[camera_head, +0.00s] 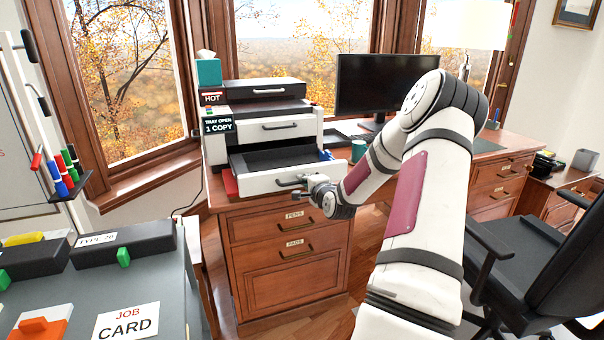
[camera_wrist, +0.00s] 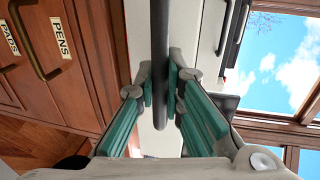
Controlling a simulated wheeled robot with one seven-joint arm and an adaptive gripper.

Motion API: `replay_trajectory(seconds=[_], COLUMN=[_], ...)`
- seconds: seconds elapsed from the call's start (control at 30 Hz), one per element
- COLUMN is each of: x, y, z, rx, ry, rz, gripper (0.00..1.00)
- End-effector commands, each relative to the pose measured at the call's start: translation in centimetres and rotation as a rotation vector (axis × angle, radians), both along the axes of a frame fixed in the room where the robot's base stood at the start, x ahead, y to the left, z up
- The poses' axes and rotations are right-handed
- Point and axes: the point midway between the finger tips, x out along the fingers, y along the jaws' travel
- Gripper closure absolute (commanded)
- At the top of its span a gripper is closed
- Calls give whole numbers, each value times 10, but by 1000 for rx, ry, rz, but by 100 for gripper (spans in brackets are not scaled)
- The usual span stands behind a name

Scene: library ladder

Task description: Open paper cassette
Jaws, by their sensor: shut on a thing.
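The paper cassette (camera_head: 258,184) is the lowest drawer of the white and black printer (camera_head: 215,152) on the wooden desk. It stands pulled out toward me, with its dark inside showing from above. My gripper (camera_head: 307,181) is at the dark handle on the cassette's white front, toward its right end. In the wrist view, my gripper (camera_wrist: 162,90) has its green-padded fingers on both sides of the dark handle bar (camera_wrist: 160,35), shut on it. My fingertips are small and partly hidden in the head view.
The closed upper drawer (camera_head: 270,128) sits above the cassette. A green mug (camera_head: 358,150) and a monitor (camera_head: 385,85) are to the right. A black chair (camera_head: 540,250) stands right of my arm.

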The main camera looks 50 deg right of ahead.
Motion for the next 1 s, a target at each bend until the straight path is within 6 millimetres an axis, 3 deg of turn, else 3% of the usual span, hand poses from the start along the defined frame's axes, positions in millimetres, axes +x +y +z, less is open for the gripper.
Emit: replay_trajectory(seconds=[0.47, 0.5, 0.83, 1.0], x=[-5, -5, -6, -19], y=[1, 1, 3, 10], z=[2, 2, 1, 4], rx=[-5, -5, -2, -2], ry=[-5, -4, -2, -1], rz=[-4, -4, -2, -3], gripper=[100, 82, 81, 81])
